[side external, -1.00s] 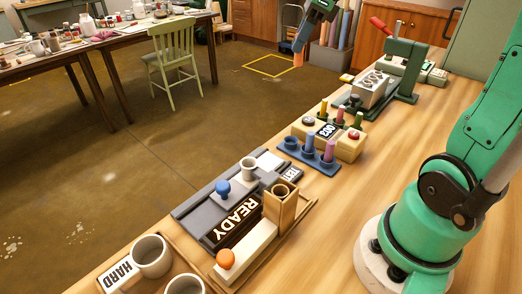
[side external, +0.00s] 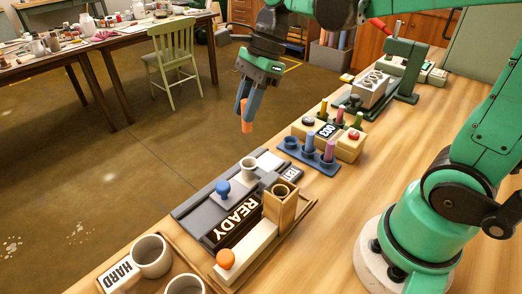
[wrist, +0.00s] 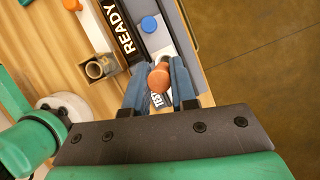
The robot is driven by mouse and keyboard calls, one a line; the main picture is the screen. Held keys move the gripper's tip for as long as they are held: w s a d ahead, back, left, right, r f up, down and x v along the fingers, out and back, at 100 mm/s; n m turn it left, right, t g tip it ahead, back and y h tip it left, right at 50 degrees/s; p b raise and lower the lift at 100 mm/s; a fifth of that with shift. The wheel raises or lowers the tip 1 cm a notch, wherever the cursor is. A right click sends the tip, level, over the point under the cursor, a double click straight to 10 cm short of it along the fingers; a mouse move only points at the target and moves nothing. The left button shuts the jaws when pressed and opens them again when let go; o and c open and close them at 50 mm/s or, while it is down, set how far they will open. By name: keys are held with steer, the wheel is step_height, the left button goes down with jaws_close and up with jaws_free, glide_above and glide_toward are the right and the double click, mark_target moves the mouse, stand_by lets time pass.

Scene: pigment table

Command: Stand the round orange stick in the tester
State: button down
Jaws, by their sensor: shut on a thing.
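The round orange stick (side external: 246,127) is held between the fingers of my gripper (side external: 248,108), in the air above the far end of the bench's left side. In the wrist view the stick (wrist: 159,79) points away from the camera, between the blue fingertips. The tester (side external: 185,211) is a grey unit with a READY display (side external: 236,220), a blue knob (side external: 222,188) and a short grey cup (side external: 248,165). My gripper is above and beyond the cup in the side view.
A wooden box with a round opening (side external: 282,203) stands beside the display. An orange knob (side external: 226,258) sits on a pale bar in front. A blue rack (side external: 309,152) with coloured sticks stands farther back. Mugs (side external: 151,254) are at the near left.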

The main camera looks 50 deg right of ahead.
mark_target(244, 168)
steer(key=shift+f, duration=5.55)
steer(key=c, duration=0.6)
jaws_free()
steer(key=shift+v, duration=3.1)
